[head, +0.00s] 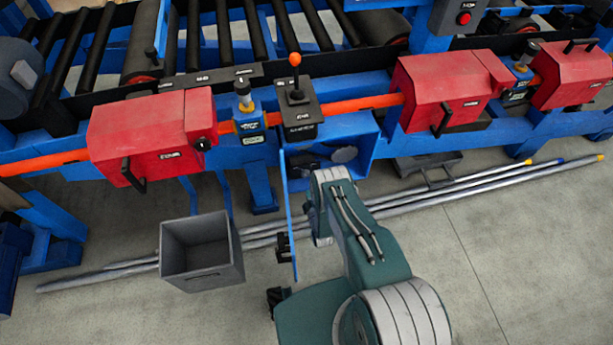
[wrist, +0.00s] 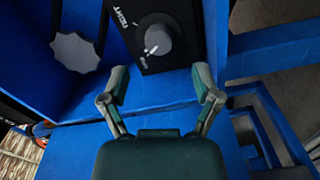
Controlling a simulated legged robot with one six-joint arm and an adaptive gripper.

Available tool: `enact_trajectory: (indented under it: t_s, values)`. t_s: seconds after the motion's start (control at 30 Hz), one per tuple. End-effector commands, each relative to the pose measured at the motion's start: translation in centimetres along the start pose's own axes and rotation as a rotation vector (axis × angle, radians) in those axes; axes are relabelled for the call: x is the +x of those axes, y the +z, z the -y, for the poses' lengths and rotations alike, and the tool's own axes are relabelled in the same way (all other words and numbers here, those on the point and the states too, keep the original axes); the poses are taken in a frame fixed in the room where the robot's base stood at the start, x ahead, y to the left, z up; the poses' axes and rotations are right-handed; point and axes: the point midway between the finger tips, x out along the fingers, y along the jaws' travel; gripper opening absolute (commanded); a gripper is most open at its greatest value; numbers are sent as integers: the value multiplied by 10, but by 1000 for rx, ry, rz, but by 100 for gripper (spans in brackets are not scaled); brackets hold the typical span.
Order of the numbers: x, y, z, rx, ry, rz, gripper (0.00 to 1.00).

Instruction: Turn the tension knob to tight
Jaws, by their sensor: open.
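The tension knob (wrist: 158,38) is a round dark grey knob on a black plate (wrist: 188,14) in the wrist view. A small white mark shows on its lower left part. The word "TIGHT" is printed on the plate to the upper left of the knob. In the head view my arm reaches toward the open blue box (head: 368,140), and my gripper is hidden.
A grey lobed disc (wrist: 75,50) sits left of the knob inside the blue box. In the head view the blue door (head: 288,205) hangs open beside my arm. A grey bin (head: 200,250) and long pipes (head: 460,190) are on the floor. Red housings (head: 150,130) line the machine.

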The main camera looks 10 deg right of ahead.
Motion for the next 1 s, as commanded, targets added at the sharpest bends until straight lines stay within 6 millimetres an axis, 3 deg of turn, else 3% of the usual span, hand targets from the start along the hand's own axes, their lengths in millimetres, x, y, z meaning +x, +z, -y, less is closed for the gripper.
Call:
enact_trajectory:
  t_s: [0.1,0.3,0.67,0.7,0.87,0.9,1.0]
  values:
    - [23,0,0,0,3,-1,81]
    - [47,0,1,0,0,0,81]
    - [54,0,0,0,-1,0,81]
    - [54,0,0,0,-1,0,76]
    - [54,0,0,0,-1,0,5]
    - [54,0,0,0,-2,0,0]
    - [54,0,1,0,-4,0,0]
